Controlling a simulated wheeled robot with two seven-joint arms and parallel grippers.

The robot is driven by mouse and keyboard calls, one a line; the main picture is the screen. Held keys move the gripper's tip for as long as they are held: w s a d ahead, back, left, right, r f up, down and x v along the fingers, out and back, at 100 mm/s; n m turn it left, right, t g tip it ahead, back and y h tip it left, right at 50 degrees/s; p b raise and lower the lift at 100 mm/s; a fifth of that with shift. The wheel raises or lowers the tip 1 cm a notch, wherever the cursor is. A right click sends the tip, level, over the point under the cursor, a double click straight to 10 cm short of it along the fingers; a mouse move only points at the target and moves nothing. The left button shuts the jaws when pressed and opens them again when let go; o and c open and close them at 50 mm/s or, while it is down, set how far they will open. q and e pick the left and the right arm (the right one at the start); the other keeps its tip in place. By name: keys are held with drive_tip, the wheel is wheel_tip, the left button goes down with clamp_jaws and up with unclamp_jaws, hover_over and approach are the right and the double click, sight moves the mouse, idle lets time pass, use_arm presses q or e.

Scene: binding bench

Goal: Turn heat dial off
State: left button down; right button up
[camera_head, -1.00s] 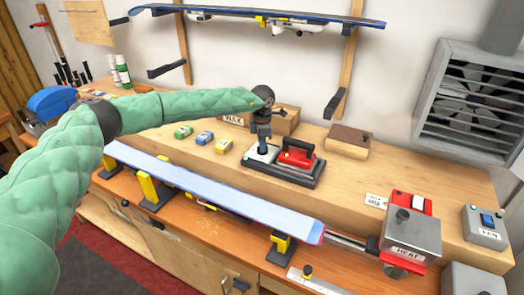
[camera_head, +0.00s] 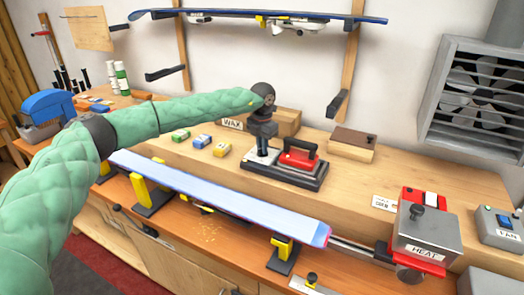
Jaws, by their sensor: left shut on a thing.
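My left gripper (camera_head: 262,148) points down at the white panel (camera_head: 260,161) at the left end of the dark base that carries the red-handled iron (camera_head: 299,155). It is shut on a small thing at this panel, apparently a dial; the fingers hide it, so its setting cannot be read. My right gripper is not in view.
A long blue ski or board (camera_head: 215,190) lies on yellow and black supports in front of the base. Behind are a WAX box (camera_head: 285,121) and a brown block (camera_head: 352,140). Small wax blocks (camera_head: 202,141) lie left of the gripper. A FAN switch box (camera_head: 499,226) is far right.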

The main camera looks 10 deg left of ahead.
use_arm(q)
drive_tip(key=shift+n+b, duration=0.45)
drive_tip(key=shift+n, duration=0.15)
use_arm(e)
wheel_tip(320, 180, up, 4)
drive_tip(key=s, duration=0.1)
use_arm(q)
drive_tip(key=shift+n+b, duration=0.65)
drive_tip(key=shift+n, duration=0.05)
drive_tip(key=n+b, duration=0.5)
drive_tip(key=n, duration=0.4)
drive_tip(key=shift+w+b, duration=0.1)
drive_tip(key=shift+b, duration=0.3)
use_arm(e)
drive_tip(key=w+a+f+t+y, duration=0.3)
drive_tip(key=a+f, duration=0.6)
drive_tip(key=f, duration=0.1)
use_arm(q)
drive_tip(key=n+b, duration=0.2)
drive_tip(key=n, duration=0.4)
drive_tip(key=shift+r+n, duration=0.1)
drive_tip(key=shift+n, duration=0.8)
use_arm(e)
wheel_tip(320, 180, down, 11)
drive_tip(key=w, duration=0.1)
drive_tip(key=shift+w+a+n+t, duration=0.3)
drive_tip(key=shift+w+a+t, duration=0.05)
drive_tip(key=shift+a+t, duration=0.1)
